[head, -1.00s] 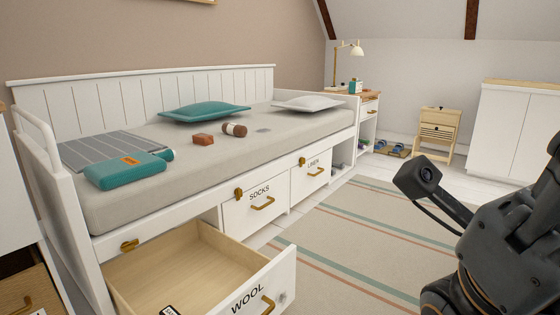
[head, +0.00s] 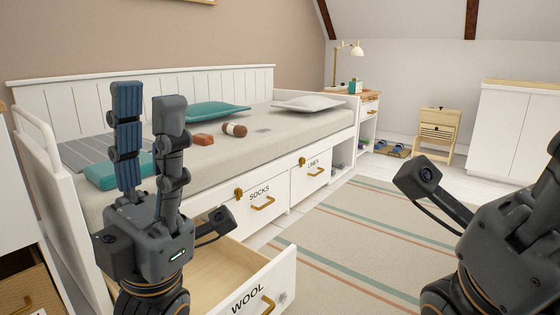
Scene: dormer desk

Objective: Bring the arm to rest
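My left gripper (head: 148,98) stands upright in the left part of the head view, in front of the daybed and above the open WOOL drawer (head: 232,258). Its two fingers point up and are apart, with nothing between them. It hides part of the teal case (head: 103,176) and part of the drawer. My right arm and part of its gripper (head: 510,225) show at the right edge. Its fingertips cannot be made out.
The daybed (head: 290,137) holds a teal pillow (head: 218,111), a white pillow (head: 305,103), a reddish block (head: 203,140) and a brown roll (head: 235,130). The SOCKS (head: 258,213) and LINEN (head: 311,182) drawers are shut. The striped rug (head: 350,245) is clear.

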